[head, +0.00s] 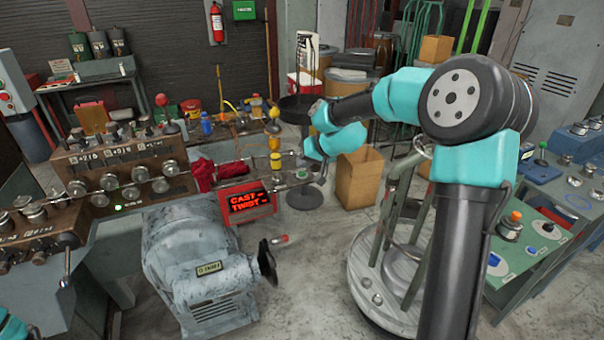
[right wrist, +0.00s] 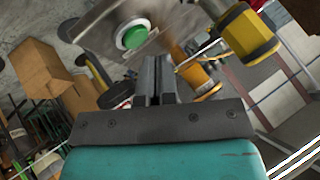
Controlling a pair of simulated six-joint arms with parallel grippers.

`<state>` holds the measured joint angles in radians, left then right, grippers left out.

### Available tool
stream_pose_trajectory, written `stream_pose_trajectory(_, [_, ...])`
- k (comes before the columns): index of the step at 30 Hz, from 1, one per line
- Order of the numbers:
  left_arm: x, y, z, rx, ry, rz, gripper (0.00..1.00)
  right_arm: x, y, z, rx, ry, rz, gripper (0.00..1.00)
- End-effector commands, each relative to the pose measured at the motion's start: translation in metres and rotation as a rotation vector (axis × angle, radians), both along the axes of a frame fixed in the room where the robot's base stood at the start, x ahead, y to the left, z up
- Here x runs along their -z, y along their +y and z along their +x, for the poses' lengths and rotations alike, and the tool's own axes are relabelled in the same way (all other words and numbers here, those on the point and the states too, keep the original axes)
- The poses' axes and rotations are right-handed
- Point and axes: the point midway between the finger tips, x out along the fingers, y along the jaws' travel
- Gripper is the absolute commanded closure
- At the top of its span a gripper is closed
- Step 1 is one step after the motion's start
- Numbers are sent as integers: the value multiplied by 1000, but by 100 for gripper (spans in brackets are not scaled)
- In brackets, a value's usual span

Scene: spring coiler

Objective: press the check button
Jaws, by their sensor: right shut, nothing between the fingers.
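A round green button (right wrist: 133,36) in a white ring sits on a grey metal plate (right wrist: 98,27) in the right wrist view. I read no label on it. My right gripper (right wrist: 152,68) is shut and empty, its fingertips just below the button in that picture and seemingly apart from it. In the head view the right gripper (head: 321,175) is small and points down at the right end of the long rod line. On the left only a bit of my teal arm shows; the left gripper is out of view.
A yellow-and-dark knob (right wrist: 248,32) stands close right of the fingers. A red-lit display reading CAST and TWIST (head: 249,201) hangs below the rod. A grey motor housing (head: 205,262) stands in front. A cardboard box (head: 359,180) is behind my right forearm.

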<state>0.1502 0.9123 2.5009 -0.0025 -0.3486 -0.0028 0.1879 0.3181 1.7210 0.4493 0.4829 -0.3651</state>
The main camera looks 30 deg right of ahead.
Motion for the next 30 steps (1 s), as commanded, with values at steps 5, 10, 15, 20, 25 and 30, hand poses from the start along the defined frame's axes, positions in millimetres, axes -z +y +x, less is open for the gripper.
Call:
stream_pose_trajectory(5, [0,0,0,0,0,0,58,0,0,0,0,0,0,100])
stream_pose_trajectory(10, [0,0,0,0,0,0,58,0,0,0,0,0,0,100])
stream_pose_trajectory(15, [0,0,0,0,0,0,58,4,0,0,1,0,1,100])
stream_pose_trajectory(20, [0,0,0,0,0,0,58,8,0,0,0,0,-1,100])
stream_pose_trajectory(25, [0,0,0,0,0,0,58,8,0,0,0,-1,-1,100])
stream_pose_trajectory(30, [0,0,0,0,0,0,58,9,0,0,0,0,0,100])
